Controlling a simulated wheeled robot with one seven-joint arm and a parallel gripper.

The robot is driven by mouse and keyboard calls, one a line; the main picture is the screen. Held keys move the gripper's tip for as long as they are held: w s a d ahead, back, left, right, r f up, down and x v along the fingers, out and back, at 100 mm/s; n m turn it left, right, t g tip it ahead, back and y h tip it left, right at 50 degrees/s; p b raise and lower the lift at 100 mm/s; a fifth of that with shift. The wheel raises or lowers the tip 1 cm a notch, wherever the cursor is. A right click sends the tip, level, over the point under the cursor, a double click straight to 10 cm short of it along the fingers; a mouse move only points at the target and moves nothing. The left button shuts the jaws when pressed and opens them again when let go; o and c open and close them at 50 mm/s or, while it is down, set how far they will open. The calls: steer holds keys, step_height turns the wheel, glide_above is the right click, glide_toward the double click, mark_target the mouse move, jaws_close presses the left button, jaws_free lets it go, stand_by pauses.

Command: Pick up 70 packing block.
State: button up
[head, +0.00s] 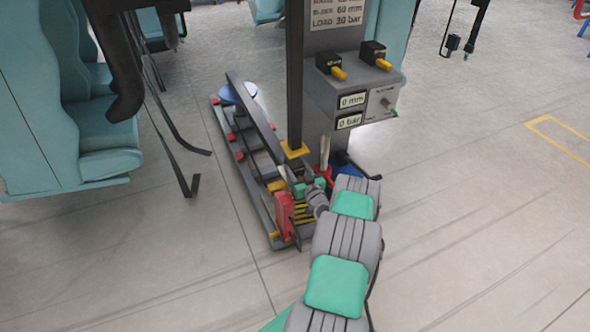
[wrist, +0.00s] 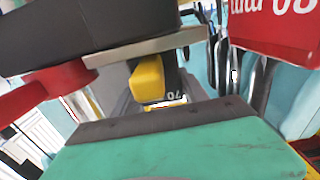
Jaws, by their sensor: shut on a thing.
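The 70 packing block (wrist: 172,98) shows its number upside down in the wrist view, just beside a yellow grip (wrist: 148,78). Most of its body is hidden. My gripper (head: 308,188) is low at the near end of the rail frame, beside the post, in the head view. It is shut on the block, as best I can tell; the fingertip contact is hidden. A large green part with a dark edge (wrist: 180,140), seemingly of my gripper, fills the bottom of the wrist view.
The grey console (head: 345,95) carries two black blocks with yellow grips (head: 328,63) and (head: 373,53); its displays read 0 mm and 0 bar. A red part (head: 284,213) stands close to my gripper. Teal seats (head: 75,110) are at left. Open floor lies right.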

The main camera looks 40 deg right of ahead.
jaws_close()
steer(key=shift+r, duration=0.15)
